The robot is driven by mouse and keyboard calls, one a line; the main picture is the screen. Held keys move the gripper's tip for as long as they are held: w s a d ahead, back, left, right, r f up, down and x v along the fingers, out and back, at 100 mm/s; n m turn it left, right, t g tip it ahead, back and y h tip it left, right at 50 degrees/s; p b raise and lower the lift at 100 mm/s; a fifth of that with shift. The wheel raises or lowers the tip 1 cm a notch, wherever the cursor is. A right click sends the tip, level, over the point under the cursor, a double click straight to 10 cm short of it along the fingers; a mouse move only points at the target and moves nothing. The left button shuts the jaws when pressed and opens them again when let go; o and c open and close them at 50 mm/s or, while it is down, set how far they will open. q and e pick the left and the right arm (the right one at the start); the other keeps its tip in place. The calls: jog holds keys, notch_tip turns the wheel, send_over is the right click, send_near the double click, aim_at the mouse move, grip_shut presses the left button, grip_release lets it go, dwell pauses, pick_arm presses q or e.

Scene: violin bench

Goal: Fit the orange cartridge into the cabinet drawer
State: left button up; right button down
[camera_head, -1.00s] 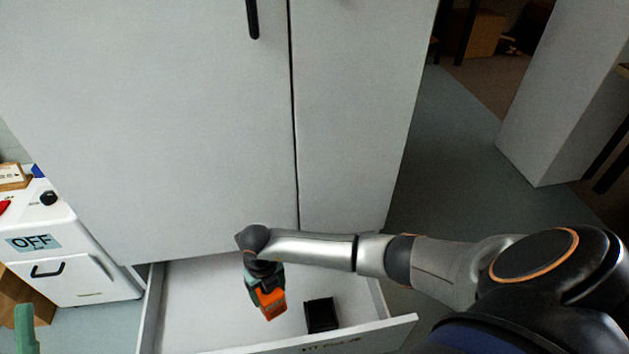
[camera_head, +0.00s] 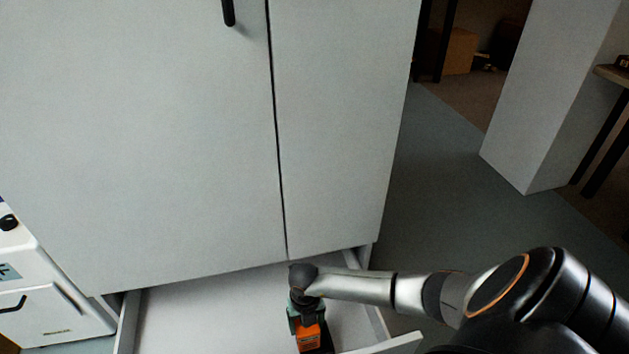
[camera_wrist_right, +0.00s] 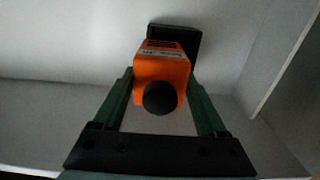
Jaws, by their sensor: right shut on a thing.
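The orange cartridge (camera_head: 309,338) is held by my right gripper (camera_head: 306,318) inside the open cabinet drawer (camera_head: 215,312). In the right wrist view the cartridge (camera_wrist_right: 164,72) sits between the two green fingers of my right gripper (camera_wrist_right: 163,92), with a round black knob at its near end. A black holder (camera_wrist_right: 187,38) on the drawer floor is right behind the cartridge's far end. The cartridge overlaps the holder in view; I cannot tell whether it is inside it. My left gripper is out of view.
The tall grey cabinet (camera_head: 150,130) with closed doors rises behind the drawer. A white unit (camera_head: 55,310) stands at the left. The drawer's right wall (camera_wrist_right: 285,65) is close to the holder. Open floor (camera_head: 430,170) lies to the right.

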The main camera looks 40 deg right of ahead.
jog(key=shift+s+d+f, duration=0.15)
jog(key=shift+d+f, duration=0.2)
jog(key=shift+f, duration=0.05)
jog(key=shift+s+d+f+b, duration=0.2)
jog(key=shift+d+f+b, duration=0.25)
jog(key=shift+f, duration=0.1)
jog(key=shift+s+d+f+b, duration=0.2)
jog(key=shift+d+f+b, duration=0.1)
jog(key=shift+f+b, duration=0.15)
notch_tip(320, 180, down, 3)
jog(key=shift+s+f+b, duration=0.1)
jog(key=shift+s+b, duration=0.05)
jog(key=shift+b, duration=0.8)
jog(key=shift+r, duration=0.2)
grip_release()
jog(key=shift+w+a, duration=0.1)
jog(key=shift+w, duration=0.1)
jog(key=shift+r, duration=0.1)
